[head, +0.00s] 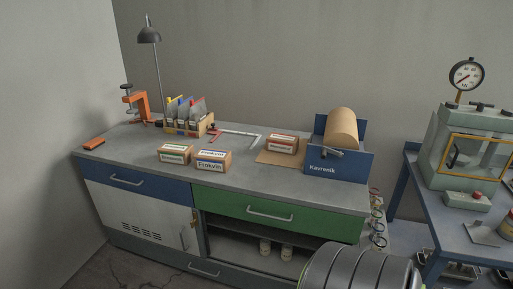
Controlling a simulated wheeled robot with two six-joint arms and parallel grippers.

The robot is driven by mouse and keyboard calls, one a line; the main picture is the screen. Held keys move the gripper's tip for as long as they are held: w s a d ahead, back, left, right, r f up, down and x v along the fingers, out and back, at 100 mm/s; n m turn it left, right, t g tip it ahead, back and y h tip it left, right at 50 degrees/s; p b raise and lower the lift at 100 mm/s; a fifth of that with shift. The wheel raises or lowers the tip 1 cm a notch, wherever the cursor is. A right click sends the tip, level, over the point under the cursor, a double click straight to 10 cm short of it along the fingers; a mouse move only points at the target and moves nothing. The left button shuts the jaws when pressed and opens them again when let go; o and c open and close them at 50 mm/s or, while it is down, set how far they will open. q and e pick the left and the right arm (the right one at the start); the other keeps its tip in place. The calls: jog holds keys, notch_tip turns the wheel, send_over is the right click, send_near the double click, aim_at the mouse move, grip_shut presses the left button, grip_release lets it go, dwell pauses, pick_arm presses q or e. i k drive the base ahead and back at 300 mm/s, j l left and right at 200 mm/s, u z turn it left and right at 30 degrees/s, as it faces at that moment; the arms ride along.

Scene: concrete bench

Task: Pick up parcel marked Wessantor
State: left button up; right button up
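Three small brown parcels with white labels lie on the grey bench top (130,152). The left parcel (175,154) has green print too small to read surely. The middle parcel (213,161) has blue print that looks like "Erokvin". The right parcel (282,143) has red print, also too small to read, and sits on a flat brown sheet (272,158). I cannot tell which one is marked Wessantor. Neither of my grippers is in view.
A blue stand marked Kavronik (322,168) with a brown paper roll (341,128) is right of the parcels. Behind them are a wooden rack (188,126), a lamp (149,35) and an orange clamp (141,106). A blue table with a gauge press (465,150) stands at right.

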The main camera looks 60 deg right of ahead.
aim_at(287, 143)
jog(key=z, duration=1.65)
